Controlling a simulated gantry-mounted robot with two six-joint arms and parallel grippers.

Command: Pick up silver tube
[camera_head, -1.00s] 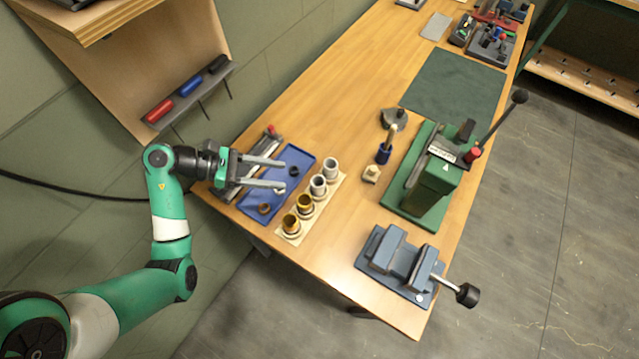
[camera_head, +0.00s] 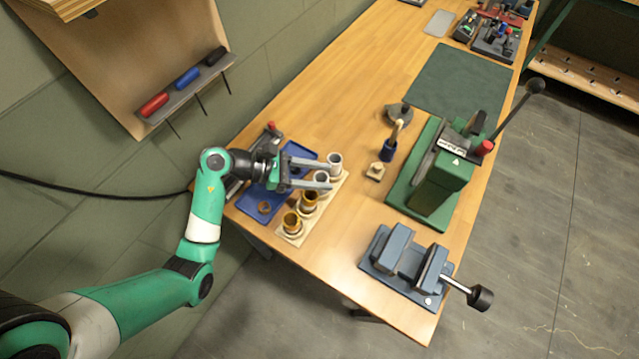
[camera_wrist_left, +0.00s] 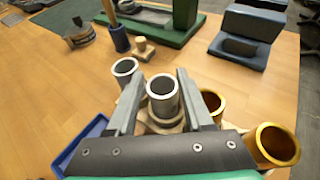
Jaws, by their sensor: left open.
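My left gripper (camera_head: 327,175) is open, with its two fingers reaching over the row of tubes. In the left wrist view one silver tube (camera_wrist_left: 163,95) stands upright between the open fingers (camera_wrist_left: 160,97); I cannot tell whether they touch it. In the head view this tube (camera_head: 321,177) is partly covered by the fingers. A second silver tube (camera_head: 335,160) stands just beyond it, outside the fingers, and it shows at the left in the wrist view (camera_wrist_left: 125,70). Two gold tubes (camera_head: 309,200) (camera_head: 292,222) stand nearer the front of the same wooden holder (camera_head: 297,238).
A blue tray (camera_head: 250,208) lies left of the holder, partly under my gripper. A green press (camera_head: 438,180) and a blue-grey vise (camera_head: 405,268) stand to the right. A small wooden block (camera_head: 376,171) and a blue cup (camera_head: 388,150) stand between. The wood tabletop (camera_head: 340,240) before the vise is clear.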

